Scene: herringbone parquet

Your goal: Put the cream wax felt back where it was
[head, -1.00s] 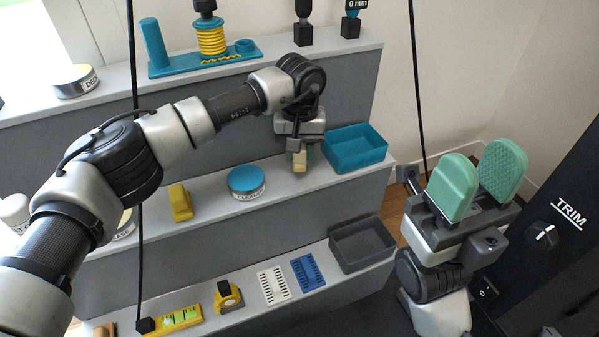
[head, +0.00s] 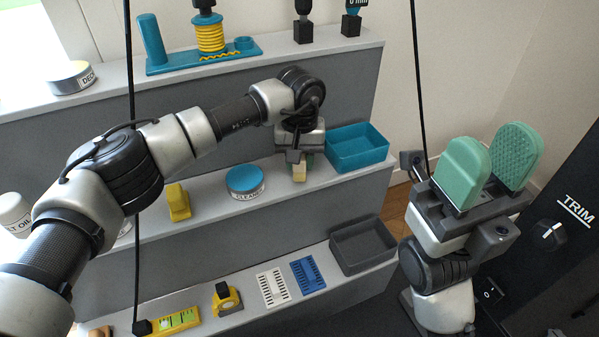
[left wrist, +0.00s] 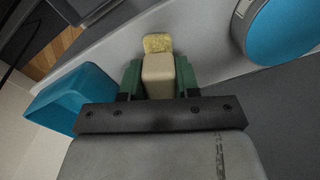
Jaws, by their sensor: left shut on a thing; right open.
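The cream wax felt (head: 299,173) is a small cream block at the middle shelf, between the blue-lidded tin and the teal tray. My left gripper (head: 306,160) points down and is shut on it. In the left wrist view, the cream felt (left wrist: 158,75) sits between the green fingers (left wrist: 158,80), with a yellowish textured part at its far end. I cannot tell whether it touches the shelf. My right gripper (head: 491,172) is open and empty at the right, its green pads pointing up.
The teal tray (head: 357,160) stands right of the felt. The blue-lidded tin (head: 245,182) and a yellow block (head: 178,202) stand left. A grey tray (head: 362,257) is on the lower shelf. A dark TRIM panel (head: 560,230) is at right.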

